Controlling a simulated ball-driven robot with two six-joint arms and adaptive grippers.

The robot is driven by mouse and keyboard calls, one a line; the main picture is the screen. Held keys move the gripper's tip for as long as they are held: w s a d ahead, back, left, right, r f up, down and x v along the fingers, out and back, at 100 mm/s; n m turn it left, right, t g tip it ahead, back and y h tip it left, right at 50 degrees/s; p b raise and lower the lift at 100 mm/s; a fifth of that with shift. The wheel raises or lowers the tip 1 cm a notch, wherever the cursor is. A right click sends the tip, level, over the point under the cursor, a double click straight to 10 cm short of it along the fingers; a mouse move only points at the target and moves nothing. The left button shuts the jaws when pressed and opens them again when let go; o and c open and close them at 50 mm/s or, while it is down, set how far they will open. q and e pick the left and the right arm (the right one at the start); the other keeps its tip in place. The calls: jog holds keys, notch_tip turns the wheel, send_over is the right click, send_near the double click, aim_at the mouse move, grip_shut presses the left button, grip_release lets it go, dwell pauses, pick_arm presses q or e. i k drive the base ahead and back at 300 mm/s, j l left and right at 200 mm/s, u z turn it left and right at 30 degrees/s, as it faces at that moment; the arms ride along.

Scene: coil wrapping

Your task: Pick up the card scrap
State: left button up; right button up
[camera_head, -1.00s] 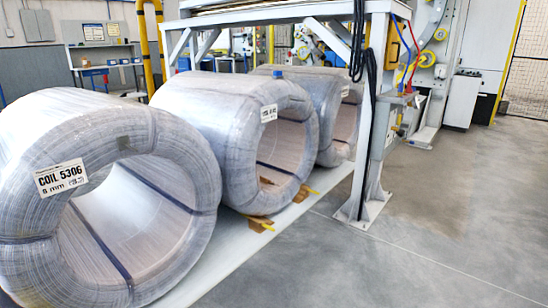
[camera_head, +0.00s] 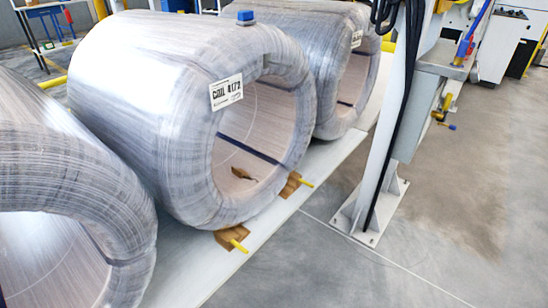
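A small brown scrap (camera_head: 242,174), which looks like the card scrap, lies inside the bore of the middle coil (camera_head: 180,100), on its lower inner wall. This coil has a white label (camera_head: 226,92) reading COIL 4172. A dark strap crosses the bore just above and beside the scrap. Neither of my grippers shows in the head view.
Brown wedges with yellow handles (camera_head: 233,238) sit under the middle coil on the pale platform (camera_head: 190,268). Other coils stand to the left (camera_head: 60,160) and behind (camera_head: 325,40). A white post with a bolted foot (camera_head: 372,212) stands at right. Grey floor is clear in front.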

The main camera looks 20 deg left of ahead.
aim_at(240, 173)
jog(key=i+l, duration=0.1)
jog(key=i, duration=0.85)
